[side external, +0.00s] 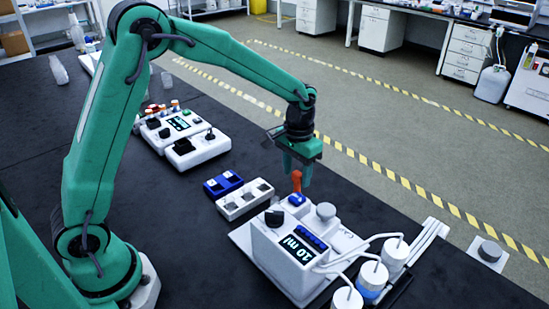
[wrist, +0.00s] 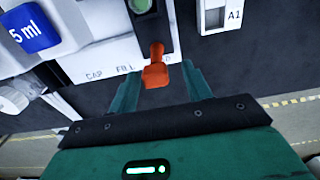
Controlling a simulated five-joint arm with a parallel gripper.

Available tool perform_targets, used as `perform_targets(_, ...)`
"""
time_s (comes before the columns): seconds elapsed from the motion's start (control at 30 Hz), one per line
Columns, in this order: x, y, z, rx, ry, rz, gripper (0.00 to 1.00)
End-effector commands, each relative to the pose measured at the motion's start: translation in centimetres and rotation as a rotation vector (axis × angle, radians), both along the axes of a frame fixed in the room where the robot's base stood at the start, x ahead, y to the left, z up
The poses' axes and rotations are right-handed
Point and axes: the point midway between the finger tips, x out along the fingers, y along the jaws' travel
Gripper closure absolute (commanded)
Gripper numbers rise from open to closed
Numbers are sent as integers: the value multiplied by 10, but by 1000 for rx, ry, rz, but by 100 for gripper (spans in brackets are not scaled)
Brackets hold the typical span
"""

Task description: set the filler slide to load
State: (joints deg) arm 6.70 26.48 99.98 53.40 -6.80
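The filler (side external: 285,262) is a white box with a "10 ml" display, a black knob and a row of blue parts. Its orange slide handle (side external: 297,181) stands up at the far side, just below my gripper (side external: 296,172). In the wrist view the orange handle (wrist: 155,70) lies between the two green fingers of my gripper (wrist: 162,80), with gaps on both sides. My gripper is open. The handle overlaps a printed strip (wrist: 100,66) reading "CAP", "FILL" and a partly hidden word ending in "D". A green round part (wrist: 142,5) sits beyond the handle in a dark slot.
A white rack (side external: 244,199) and a blue block (side external: 222,185) stand left of the filler. White-capped bottles (side external: 372,277) with tubes stand at its right. Another white instrument (side external: 180,130) is farther back.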

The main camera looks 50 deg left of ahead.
Motion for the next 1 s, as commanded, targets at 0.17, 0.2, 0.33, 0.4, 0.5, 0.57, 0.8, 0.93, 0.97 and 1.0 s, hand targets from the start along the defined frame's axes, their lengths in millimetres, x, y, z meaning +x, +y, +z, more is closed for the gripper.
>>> perform_targets(0.17, 0, -1, 2, 0, 1, -1, 51)
perform_targets(0.2, 0, -1, 3, 0, 0, -1, 51)
perform_targets(0.33, 0, -1, 12, 0, -1, -1, 51)
perform_targets(0.4, 0, -1, 20, 0, -1, -1, 51)
perform_targets(0.5, 0, -1, 32, 0, -3, -1, 51)
perform_targets(0.57, 1, -1, 40, 0, -3, -1, 51)
perform_targets(0.8, 0, 0, 68, 0, -2, 0, 51)
perform_targets(0.93, 0, 0, 76, 0, -2, 0, 51)
perform_targets(0.97, 0, 0, 77, 0, -2, 0, 51)
perform_targets(1.0, 0, 0, 78, 0, -1, 0, 51)
